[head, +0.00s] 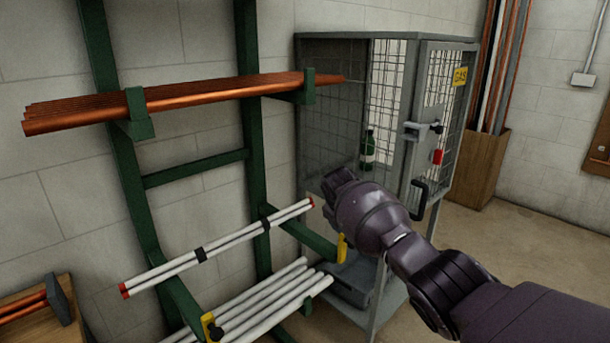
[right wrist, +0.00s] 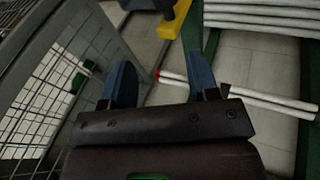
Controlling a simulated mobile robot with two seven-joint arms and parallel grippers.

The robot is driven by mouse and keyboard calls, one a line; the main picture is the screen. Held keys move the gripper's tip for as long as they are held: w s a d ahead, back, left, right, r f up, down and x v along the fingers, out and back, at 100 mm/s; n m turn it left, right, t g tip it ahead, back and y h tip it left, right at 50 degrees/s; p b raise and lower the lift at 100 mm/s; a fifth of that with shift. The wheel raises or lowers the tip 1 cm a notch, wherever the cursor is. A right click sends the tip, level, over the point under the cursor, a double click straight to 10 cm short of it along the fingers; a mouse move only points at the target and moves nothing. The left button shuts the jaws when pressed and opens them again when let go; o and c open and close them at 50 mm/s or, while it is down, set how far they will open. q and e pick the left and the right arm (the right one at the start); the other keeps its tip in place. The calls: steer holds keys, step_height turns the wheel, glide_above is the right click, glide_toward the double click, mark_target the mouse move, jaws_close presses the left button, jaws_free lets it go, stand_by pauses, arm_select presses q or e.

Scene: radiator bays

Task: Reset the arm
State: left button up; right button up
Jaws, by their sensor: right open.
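My right arm comes in from the right in the head view, and its gripper (head: 340,186) is in front of the wire cage, near the end of the rack's middle arm. The hand mostly hides its fingers there. In the right wrist view the two blue-grey fingers of the gripper (right wrist: 162,82) stand apart with nothing held between them. Beyond them lies a pair of white tubes (right wrist: 245,96) with a red end. My left gripper is not in view.
A green rack (head: 256,160) holds copper pipes (head: 170,104), strapped white tubes (head: 228,241) and loose white tubes (head: 262,302). The grey mesh cage (head: 333,95) holds a green bottle (head: 367,150). A wooden box (head: 482,168) of long pipes stands behind. Floor (head: 515,240) at right is clear.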

steer(key=w+a+r+t+y, duration=0.35)
steer(key=a+r+t, duration=0.35)
steer(key=r, duration=0.3)
steer(key=s+d+f+m, duration=0.2)
steer(key=s+d+f, duration=0.3)
steer(key=s+f, duration=0.5)
steer(key=s+d+f+m, duration=0.2)
steer(key=s+d+f, duration=0.4)
steer(key=s, duration=2.1)
steer(key=s+d+f+m+g+h, duration=0.1)
steer(key=s+d+f, duration=0.5)
steer(key=s+f, duration=0.9)
steer(key=s+m, duration=0.1)
steer(key=s, duration=0.2)
steer(key=shift+s+f, duration=0.15)
steer(key=shift+f, duration=0.15)
